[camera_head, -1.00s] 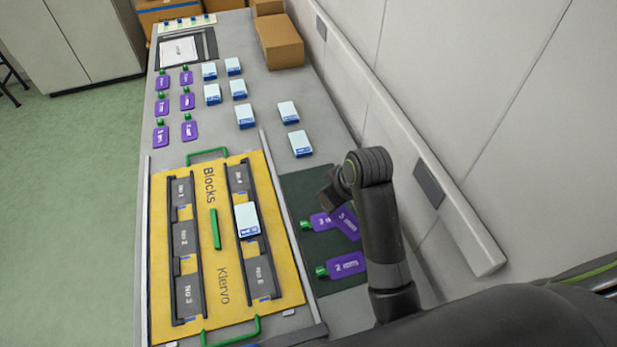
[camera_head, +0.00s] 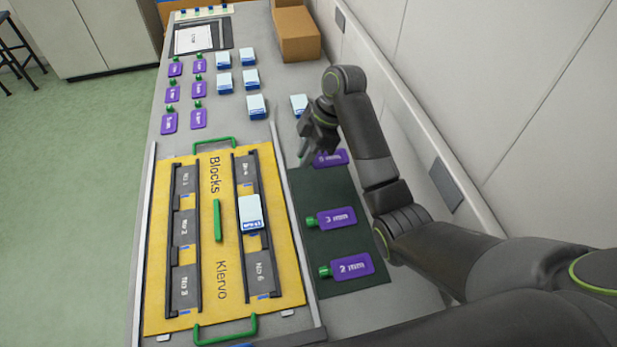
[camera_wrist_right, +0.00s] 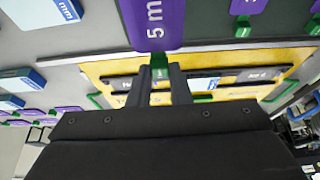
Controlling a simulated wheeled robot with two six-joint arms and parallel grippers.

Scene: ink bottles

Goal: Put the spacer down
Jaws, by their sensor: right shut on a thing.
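The spacer, a flat purple plate with a green knob and a label starting "5 m", shows at the top of the right wrist view (camera_wrist_right: 155,25). My right gripper (camera_wrist_right: 160,78) is shut on its green knob. In the head view, my right gripper (camera_head: 304,150) is at the far end of the dark green mat (camera_head: 346,190), with the held spacer (camera_head: 330,158) at that end. I cannot tell whether it touches the mat. Two more purple spacers lie on the mat, one in the middle (camera_head: 336,219) and one nearer (camera_head: 350,265). My left gripper is not in view.
A yellow board (camera_head: 218,275) with dark slotted rails lies left of the mat, a white-blue block (camera_head: 250,211) on its right rail. Several purple spacers (camera_head: 198,119) and white-blue blocks (camera_head: 257,107) lie beyond. A cardboard box (camera_head: 297,35) stands far back beside the wall.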

